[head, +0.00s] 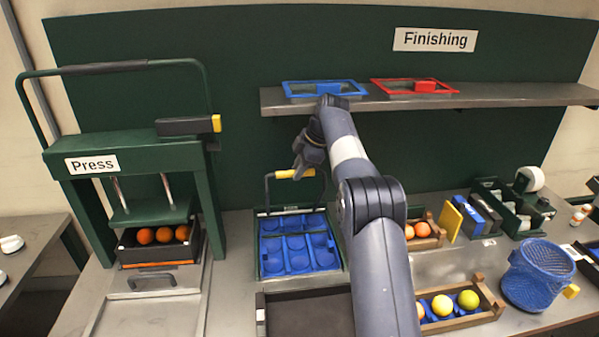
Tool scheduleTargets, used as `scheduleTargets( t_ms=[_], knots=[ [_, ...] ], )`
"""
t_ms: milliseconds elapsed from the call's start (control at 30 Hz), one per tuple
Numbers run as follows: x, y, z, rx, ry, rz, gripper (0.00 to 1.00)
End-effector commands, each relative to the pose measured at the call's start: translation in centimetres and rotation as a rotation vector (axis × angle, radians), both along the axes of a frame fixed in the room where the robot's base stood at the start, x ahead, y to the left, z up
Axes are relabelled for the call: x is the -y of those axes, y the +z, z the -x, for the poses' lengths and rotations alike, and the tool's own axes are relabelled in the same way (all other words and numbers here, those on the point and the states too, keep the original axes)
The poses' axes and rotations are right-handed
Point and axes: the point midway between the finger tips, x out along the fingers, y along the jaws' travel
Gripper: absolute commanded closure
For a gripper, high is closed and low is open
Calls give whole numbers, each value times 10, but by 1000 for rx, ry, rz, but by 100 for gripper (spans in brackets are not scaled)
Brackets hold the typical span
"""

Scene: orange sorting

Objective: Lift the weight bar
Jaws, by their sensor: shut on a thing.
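The bar that I take to be the weight bar (286,175) is a thin dark frame with a yellow grip. It stands upright over the back of a green-edged unit holding a blue cupped tray (272,251). My gripper (303,172) points down at the right part of the yellow grip and is shut on it. The fingertips are small and partly hidden by my wrist. My arm covers the area to the right of the tray.
A green press (125,158) with oranges (163,235) beneath stands left. A shelf (500,95) holds blue (300,89) and red (390,87) frames behind. A fruit crate (487,297) and blue mesh basket (540,275) stand right. A dark tray (300,315) lies in front.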

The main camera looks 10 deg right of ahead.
Motion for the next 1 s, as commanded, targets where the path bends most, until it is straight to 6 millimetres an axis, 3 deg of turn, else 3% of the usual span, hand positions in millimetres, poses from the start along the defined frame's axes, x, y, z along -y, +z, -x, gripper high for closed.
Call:
scheduleTargets(
  t_ms=[33, 533, 567, 600, 800, 1000],
  knots=[
    [1, -12, -2, -14, -3, 5, 100],
    [1, -11, -3, -15, -2, 5, 100],
    [1, -11, -3, -15, -3, 4, 79],
    [1, -11, -3, -16, -2, 5, 76],
    [1, -7, -2, -11, -1, 3, 59],
    [0, -5, -2, -9, -1, 1, 59]
  ],
)
